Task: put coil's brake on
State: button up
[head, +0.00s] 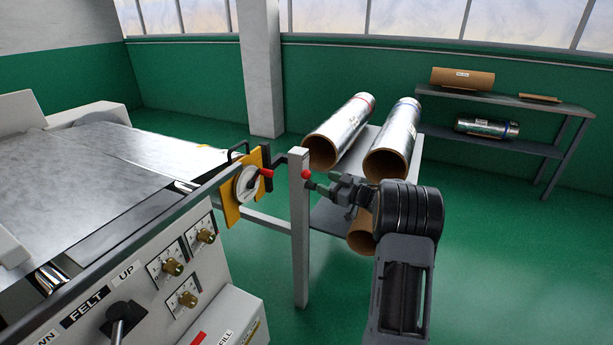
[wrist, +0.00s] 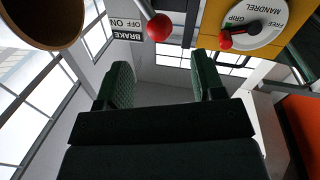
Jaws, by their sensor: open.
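The brake lever's red ball knob (head: 307,174) is beside the top of the grey post (head: 299,230). In the wrist view the knob (wrist: 159,27) hangs on a grey rod next to an upside-down label (wrist: 126,29) reading BRAKE, OFF, ON. Which setting the lever is at, I cannot tell. My gripper (head: 315,187) is open and empty, close to the knob on its right in the head view. In the wrist view the knob appears above the gap between my two fingers (wrist: 163,78), apart from both.
A yellow plate (head: 232,212) carries a white MANDREL dial (wrist: 258,22) with a red-tipped handle, close left of the post. Foil rolls (head: 342,130) with cardboard cores lie on a rack behind my gripper. A control panel (head: 170,270) stands at lower left; a shelf (head: 500,100) is at the back right.

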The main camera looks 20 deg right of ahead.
aim_at(306, 173)
jog(key=x, duration=0.9)
grip_shut()
jog(key=shift+a, duration=0.1)
dwell(0.4)
